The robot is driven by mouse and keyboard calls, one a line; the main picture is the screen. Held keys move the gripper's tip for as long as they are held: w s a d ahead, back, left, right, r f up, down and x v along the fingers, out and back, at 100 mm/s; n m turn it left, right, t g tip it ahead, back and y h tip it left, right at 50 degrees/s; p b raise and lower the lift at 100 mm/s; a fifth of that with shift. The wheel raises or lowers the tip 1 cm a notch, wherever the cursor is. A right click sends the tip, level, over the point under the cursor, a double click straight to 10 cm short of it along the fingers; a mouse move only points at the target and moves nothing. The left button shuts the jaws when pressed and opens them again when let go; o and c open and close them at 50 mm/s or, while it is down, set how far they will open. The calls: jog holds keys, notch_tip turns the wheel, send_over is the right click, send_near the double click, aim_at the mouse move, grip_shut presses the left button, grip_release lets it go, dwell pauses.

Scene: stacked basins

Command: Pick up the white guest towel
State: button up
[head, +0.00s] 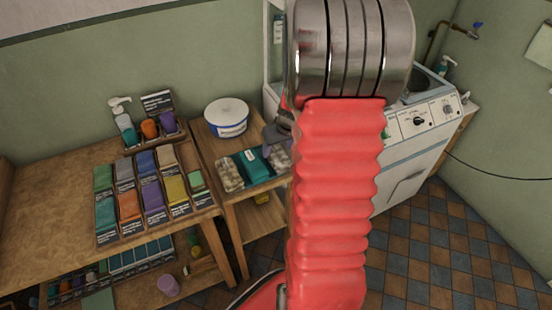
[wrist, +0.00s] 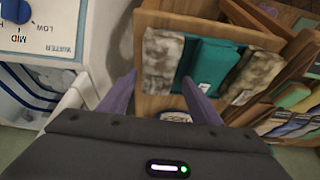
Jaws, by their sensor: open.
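I cannot make out a plain white towel. Two folded cloths with a pale, mottled white-brown pattern lie either side of a folded teal cloth (head: 254,165) on a small wooden stand. One mottled cloth (head: 230,175) is on the left in the head view; the other (head: 279,157) is partly hidden by my arm. In the wrist view the mottled cloths (wrist: 163,62) (wrist: 254,76) flank the teal one (wrist: 214,66). My gripper (wrist: 159,79) is open and empty, its purple fingers apart, pointing toward the left mottled cloth there. Whether they touch is unclear.
A white tub with a blue band (head: 227,117) stands behind the cloths. A wooden table (head: 40,210) at left bears bins of coloured cloths (head: 150,190) and a pump bottle (head: 122,118). A white washing machine (head: 410,155) stands close at right. Tiled floor in front is open.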

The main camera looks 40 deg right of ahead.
aim_at(277, 153)
jog(key=shift+f, duration=0.15)
jog(key=shift+x, duration=2.45)
jog(key=shift+d, duration=0.1)
jog(key=shift+f, duration=0.25)
jog(key=shift+c, duration=0.5)
jog(key=c, duration=0.7)
